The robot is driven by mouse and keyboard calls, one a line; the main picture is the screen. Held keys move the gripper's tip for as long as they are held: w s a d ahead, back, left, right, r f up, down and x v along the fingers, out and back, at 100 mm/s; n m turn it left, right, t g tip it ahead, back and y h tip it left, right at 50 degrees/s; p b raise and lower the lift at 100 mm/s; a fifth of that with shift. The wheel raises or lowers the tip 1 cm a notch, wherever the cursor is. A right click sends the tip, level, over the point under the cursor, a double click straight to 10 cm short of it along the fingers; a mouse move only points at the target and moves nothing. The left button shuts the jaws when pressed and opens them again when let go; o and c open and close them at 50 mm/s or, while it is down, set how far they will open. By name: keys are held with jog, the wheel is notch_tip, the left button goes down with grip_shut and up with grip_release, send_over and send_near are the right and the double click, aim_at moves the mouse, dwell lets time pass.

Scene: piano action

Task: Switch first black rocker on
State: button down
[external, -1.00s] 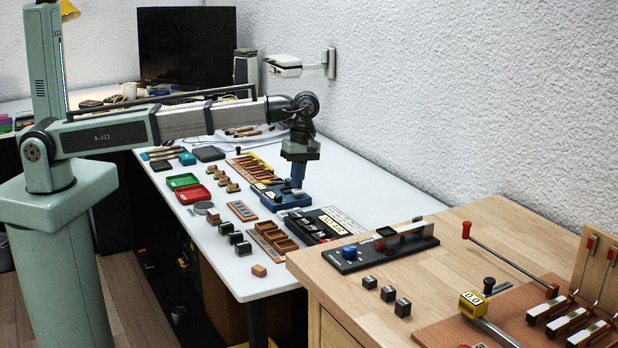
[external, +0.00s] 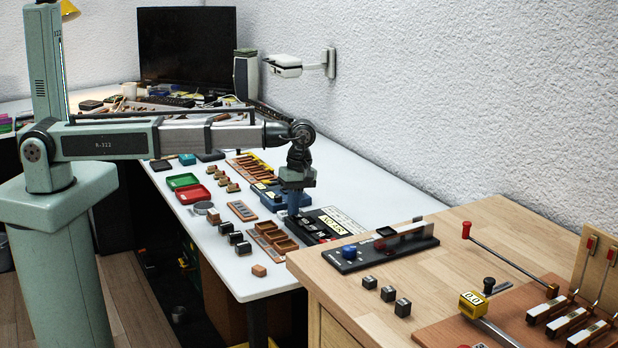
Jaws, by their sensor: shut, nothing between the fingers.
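A black switch box (external: 330,218) with a yellow label and several small dark keys or rockers lies on the white table, near its right end. The rockers are too small for me to tell which is on or off. My gripper (external: 293,212) points straight down with its fingers shut and empty. Its tips are at the left end of the black box, and I cannot tell whether they touch it. The gripper hides part of the box's left end and part of a blue device (external: 263,196) behind it.
Wooden trays (external: 272,240) and dark blocks (external: 235,238) lie left of the black box. A wooden desk (external: 450,240) with a black panel (external: 375,250) and a blue knob stands at the right.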

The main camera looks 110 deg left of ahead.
jog(key=shift+s+d+f, duration=0.15)
jog(key=shift+s, duration=0.05)
jog(key=shift+w+y, duration=0.15)
jog(key=shift+y, duration=0.15)
jog(key=shift+w+a, duration=0.1)
jog(key=shift+a, duration=0.1)
jog(key=shift+w+a+r, duration=0.25)
jog(key=shift+w+a, duration=0.2)
notch_tip(320, 180, up, 14)
jog(key=s+d, duration=0.1)
jog(key=shift+s+d, duration=0.2)
dwell(0.5)
jog(key=shift+w+d+f+t, duration=0.1)
jog(key=shift+t, duration=0.2)
